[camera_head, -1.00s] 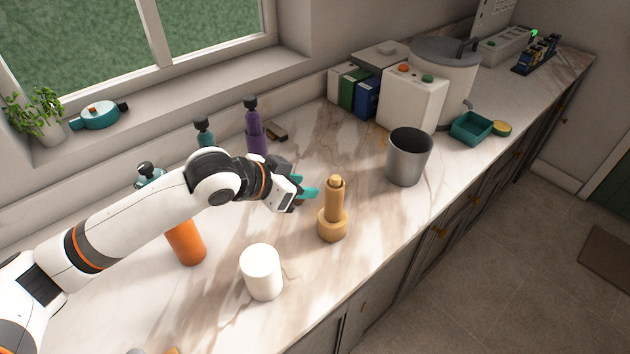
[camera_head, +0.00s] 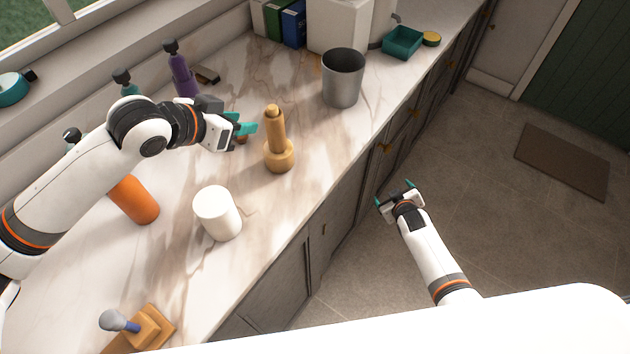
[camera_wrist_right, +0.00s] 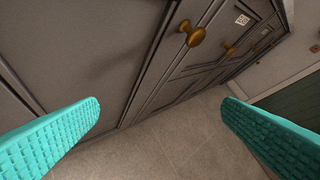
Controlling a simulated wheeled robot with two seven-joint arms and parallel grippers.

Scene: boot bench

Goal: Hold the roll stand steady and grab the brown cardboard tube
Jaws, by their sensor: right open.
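The tan roll stand (camera_head: 279,159) stands upright on the marble counter, with a wide round base. The brown cardboard tube (camera_head: 275,128) appears to be the upright cylinder on it, with a small rounded tip on top. My left gripper (camera_head: 246,129) has teal fingers just left of the tube, pointing towards it and seemingly apart from it; their gap is unclear. My right gripper (camera_head: 395,192) is open and empty, low beside the counter front and away from the stand. Its teal fingers are spread wide in the right wrist view (camera_wrist_right: 160,108).
Cabinet fronts with brass knobs (camera_wrist_right: 195,36) are close to my right gripper. The counter's front edge is mostly clear.

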